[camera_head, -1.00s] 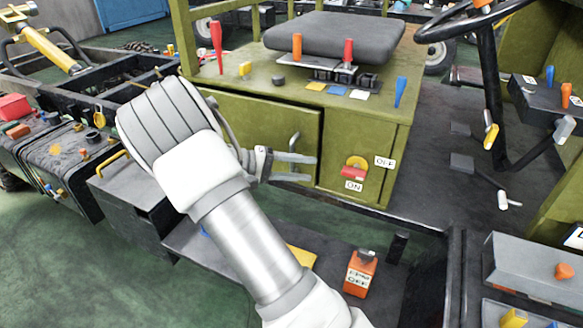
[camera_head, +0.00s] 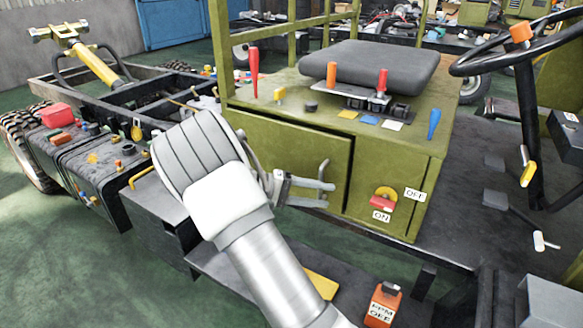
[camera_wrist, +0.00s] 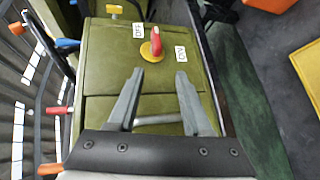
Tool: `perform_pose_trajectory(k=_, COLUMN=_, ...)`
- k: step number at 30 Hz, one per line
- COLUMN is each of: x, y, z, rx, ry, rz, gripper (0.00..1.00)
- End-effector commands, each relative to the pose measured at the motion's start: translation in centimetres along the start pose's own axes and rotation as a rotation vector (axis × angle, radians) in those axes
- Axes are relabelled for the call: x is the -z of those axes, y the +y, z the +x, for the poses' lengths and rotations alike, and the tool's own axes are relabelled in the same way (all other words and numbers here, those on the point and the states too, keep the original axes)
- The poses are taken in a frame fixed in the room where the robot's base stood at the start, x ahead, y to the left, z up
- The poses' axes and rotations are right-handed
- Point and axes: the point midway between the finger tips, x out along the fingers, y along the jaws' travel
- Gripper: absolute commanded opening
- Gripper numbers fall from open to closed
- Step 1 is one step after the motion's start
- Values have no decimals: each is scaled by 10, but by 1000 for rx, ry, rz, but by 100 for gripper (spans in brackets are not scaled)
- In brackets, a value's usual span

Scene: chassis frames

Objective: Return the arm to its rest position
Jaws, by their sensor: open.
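The switch (camera_head: 382,198) sits to the right of the fingers in the head view. A grey bar, perhaps a door handle, shows between the fingers in the wrist view; I cannot tell whether they touch it. My white and silver arm reaches up from the bottom.
The dark seat cushion (camera_head: 368,68) and several coloured levers sit on the box top. A steering wheel (camera_head: 510,50) stands at the right. An orange box (camera_head: 383,305) is low in front. A black side unit (camera_head: 95,165) with small parts is at the left. Green floor lies lower left.

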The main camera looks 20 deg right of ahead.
Motion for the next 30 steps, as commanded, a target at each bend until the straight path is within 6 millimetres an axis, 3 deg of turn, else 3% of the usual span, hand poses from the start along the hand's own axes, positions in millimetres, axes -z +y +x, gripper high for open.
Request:
perform_pose_trajectory(k=8, x=-11, y=14, z=2, rx=80, ry=-21, rz=-5, gripper=50)
perform_pose_trajectory(k=20, x=-71, y=65, z=-6, rx=495, ry=-48, rz=-41, gripper=50)
perform_pose_trajectory(k=30, x=-125, y=107, z=-30, rx=816, ry=28, rz=-38, gripper=50)
